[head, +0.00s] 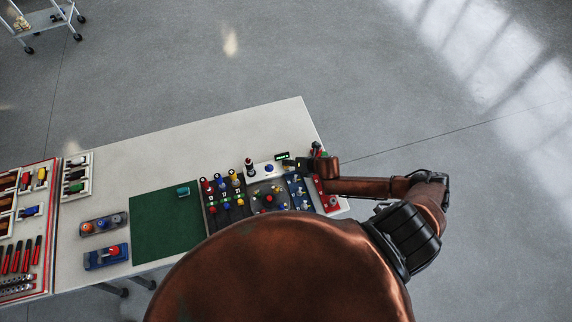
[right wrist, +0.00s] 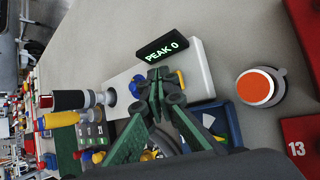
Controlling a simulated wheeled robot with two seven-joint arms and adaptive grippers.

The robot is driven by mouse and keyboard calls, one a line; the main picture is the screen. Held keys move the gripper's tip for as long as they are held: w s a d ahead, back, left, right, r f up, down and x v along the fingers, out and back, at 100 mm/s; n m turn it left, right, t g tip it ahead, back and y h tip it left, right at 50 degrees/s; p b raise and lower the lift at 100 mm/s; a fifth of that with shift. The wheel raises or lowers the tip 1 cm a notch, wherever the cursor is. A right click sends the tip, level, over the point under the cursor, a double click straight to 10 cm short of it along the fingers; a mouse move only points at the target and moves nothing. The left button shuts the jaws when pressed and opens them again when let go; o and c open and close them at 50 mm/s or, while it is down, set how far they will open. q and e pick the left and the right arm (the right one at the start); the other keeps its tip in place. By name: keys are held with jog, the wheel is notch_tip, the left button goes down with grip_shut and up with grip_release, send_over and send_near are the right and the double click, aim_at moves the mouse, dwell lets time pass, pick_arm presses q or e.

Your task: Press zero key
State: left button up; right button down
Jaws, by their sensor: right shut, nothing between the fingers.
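A white instrument panel (right wrist: 200,72) carries a small black display (right wrist: 163,48) that reads "PEAK 0" in green. The panel also shows in the head view (head: 258,170), with the lit display (head: 282,156) at its right end. My right gripper (right wrist: 157,76) is shut and empty, its green fingertips over the panel just in front of the display. Parts of a blue knob (right wrist: 137,79) and a yellow piece (right wrist: 181,79) show beside the fingertips. No key marked zero can be read; the fingers hide part of the panel. Contact cannot be told. My left gripper is not in view.
An orange-topped round button (right wrist: 256,87) and a red block marked 13 (right wrist: 300,135) lie to the right. A black-handled lever (right wrist: 68,100) stands left of the panel. In the head view, a green mat (head: 165,225) lies on the white table (head: 230,130), whose far side is clear.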

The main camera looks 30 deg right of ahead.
jog(key=shift+r+p, duration=0.35)
jog(key=shift+r, duration=0.2)
notch_tip(320, 180, up, 5)
jog(key=p, duration=0.5)
jog(key=shift+f, duration=0.1)
dwell(0.7)
